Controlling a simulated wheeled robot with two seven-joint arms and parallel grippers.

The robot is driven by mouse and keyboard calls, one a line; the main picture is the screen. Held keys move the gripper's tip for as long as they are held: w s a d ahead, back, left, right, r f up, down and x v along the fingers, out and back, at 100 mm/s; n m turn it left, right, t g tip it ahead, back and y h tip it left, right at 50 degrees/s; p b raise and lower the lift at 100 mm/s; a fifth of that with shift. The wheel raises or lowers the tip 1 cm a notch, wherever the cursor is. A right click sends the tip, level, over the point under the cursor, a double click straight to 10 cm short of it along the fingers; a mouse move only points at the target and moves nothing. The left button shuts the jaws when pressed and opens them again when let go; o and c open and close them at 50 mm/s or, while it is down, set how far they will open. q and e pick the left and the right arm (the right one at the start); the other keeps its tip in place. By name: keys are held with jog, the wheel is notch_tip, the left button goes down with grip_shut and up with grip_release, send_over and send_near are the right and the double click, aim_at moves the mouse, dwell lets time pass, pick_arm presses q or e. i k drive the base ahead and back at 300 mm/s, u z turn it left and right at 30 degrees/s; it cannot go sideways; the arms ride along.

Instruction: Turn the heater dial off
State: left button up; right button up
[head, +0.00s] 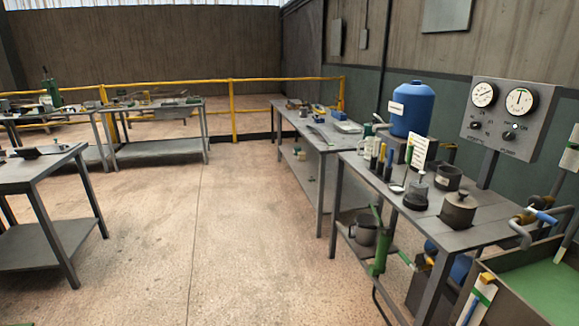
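A grey control panel (548,112) stands on a post at the right, behind the near right bench. It carries two round white gauges, a left gauge (483,94) and a right gauge (519,102). Below them are two small dark dials, a left dial (475,125) and a right dial (509,134), each above a small label. The labels are too small to read, so I cannot tell which is the heater dial. The dial settings are also too small to tell. A small white spot shows at the right dial. Neither of my grippers is in view.
The near right bench (455,240) holds a blue tank (412,109), pots and bottles. A green-surfaced basin (552,287) with pipes stands at the lower right. More tables stand at the left and back, before a yellow railing (233,110). The middle floor is clear.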

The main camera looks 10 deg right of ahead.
aim_at(474, 125)
jog(key=z, duration=0.2)
jog(key=i, duration=1.25)
jog(key=z, duration=1.45)
jog(key=i, duration=0.9)
jog(key=z, duration=1)
